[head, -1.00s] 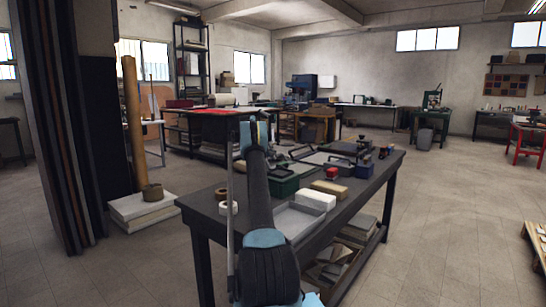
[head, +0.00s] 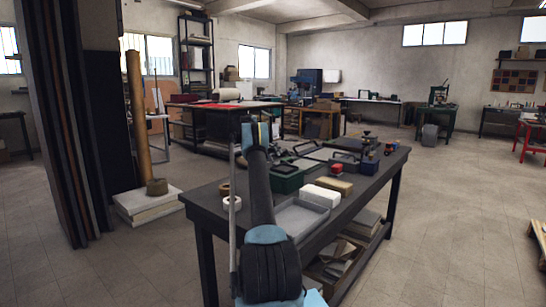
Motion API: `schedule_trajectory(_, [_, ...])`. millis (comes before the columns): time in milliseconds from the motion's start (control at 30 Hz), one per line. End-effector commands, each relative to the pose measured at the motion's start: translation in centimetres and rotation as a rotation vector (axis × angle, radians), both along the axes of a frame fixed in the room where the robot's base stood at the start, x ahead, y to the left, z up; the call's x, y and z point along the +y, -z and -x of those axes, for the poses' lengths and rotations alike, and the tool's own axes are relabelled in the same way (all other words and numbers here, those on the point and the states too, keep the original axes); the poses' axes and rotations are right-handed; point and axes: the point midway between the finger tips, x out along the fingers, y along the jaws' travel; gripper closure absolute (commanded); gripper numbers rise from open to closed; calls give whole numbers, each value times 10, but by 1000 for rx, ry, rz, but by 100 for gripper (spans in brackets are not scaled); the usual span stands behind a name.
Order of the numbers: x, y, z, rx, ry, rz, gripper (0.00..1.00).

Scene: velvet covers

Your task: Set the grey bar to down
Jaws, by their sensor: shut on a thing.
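My arm (head: 262,205) rises from the bottom middle of the head view and reaches over the left part of a dark workbench (head: 205,208). Its far end is small and turned away from me, and the arm covers my gripper's fingers and whatever they hold. A thin grey upright rod (head: 232,215) shows just left of the arm. I cannot tell whether it is the grey bar or a part of me. No other grey bar can be made out clearly; thin dark frames (head: 310,150) lie on the bench behind the arm.
Dark tall panels (head: 65,120) stand at the left.

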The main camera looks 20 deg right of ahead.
Motion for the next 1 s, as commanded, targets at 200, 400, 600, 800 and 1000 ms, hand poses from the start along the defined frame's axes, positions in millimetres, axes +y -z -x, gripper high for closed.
schedule_trajectory(200, [-4,-11,9,-6,4,1,67])
schedule_trajectory(400, [-4,-13,10,-7,4,2,67])
schedule_trajectory(600, [-3,-13,10,-7,4,2,67])
schedule_trajectory(800, [2,-19,8,-7,3,3,67])
schedule_trajectory(1000, [18,-42,2,-7,1,2,67])
